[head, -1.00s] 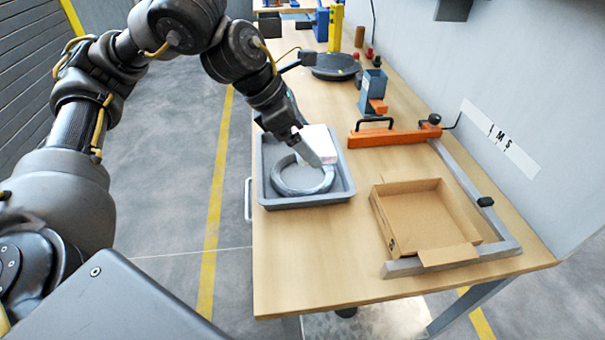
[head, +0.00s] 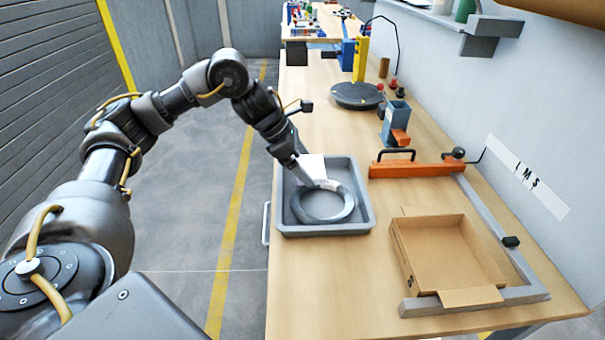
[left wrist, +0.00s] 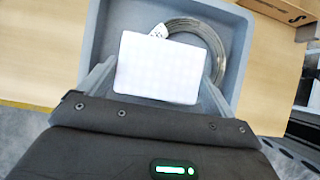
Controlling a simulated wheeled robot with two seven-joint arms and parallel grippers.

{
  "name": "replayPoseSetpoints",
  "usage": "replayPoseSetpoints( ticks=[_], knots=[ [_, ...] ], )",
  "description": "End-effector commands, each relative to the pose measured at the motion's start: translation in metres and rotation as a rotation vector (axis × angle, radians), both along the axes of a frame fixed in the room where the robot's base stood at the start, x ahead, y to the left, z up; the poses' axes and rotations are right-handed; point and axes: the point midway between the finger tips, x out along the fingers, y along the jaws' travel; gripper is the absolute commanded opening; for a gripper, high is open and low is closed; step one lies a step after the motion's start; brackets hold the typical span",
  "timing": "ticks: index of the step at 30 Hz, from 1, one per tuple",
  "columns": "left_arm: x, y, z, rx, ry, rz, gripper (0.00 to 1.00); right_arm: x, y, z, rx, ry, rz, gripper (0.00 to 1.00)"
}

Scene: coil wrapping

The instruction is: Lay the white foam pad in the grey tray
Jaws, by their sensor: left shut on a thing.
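The white foam pad (left wrist: 158,68) is held between the fingers of my left gripper (left wrist: 158,80), which is shut on it. In the head view the pad (head: 312,166) is over the rear left part of the grey tray (head: 366,222), above a grey coil (head: 330,217). The coil lies inside the tray and also shows in the left wrist view (left wrist: 215,40), partly hidden by the pad. I cannot tell whether the pad touches the coil. My left gripper (head: 312,181) reaches in over the tray's left side. My right gripper is not in view.
An open cardboard box (head: 445,255) stands right of the tray, within a grey metal frame (head: 485,210). An orange clamp bar (head: 415,168) lies behind the box. A dark round turntable (head: 357,95) is farther back. Bare wooden table (head: 325,290) lies in front of the tray.

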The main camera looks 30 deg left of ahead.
Motion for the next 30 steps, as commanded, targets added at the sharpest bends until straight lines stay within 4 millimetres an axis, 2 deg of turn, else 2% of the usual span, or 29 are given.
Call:
replayPoseSetpoints(
  ticks=[7, 10, 16, 26, 27, 30],
  knots=[
    [0.003, 0.004, -0.007, 0.0, 0.001, 0.002, 0.65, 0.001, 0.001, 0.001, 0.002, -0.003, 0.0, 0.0],
    [0.006, 0.01, -0.018, 0.001, 0.004, 0.003, 0.65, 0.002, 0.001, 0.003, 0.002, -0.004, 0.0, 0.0],
    [0.006, 0.01, -0.042, 0.001, 0.002, 0.002, 0.65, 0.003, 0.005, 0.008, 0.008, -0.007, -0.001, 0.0],
    [0.006, 0.009, -0.045, 0.0, 0.0, 0.001, 0.65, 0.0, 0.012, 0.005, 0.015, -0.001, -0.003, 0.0],
    [0.006, 0.009, -0.046, 0.0, 0.0, 0.001, 0.91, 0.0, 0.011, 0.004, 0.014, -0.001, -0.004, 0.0],
    [0.006, 0.009, -0.045, 0.0, 0.0, 0.001, 1.0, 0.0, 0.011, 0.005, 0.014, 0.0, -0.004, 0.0]
  ],
)
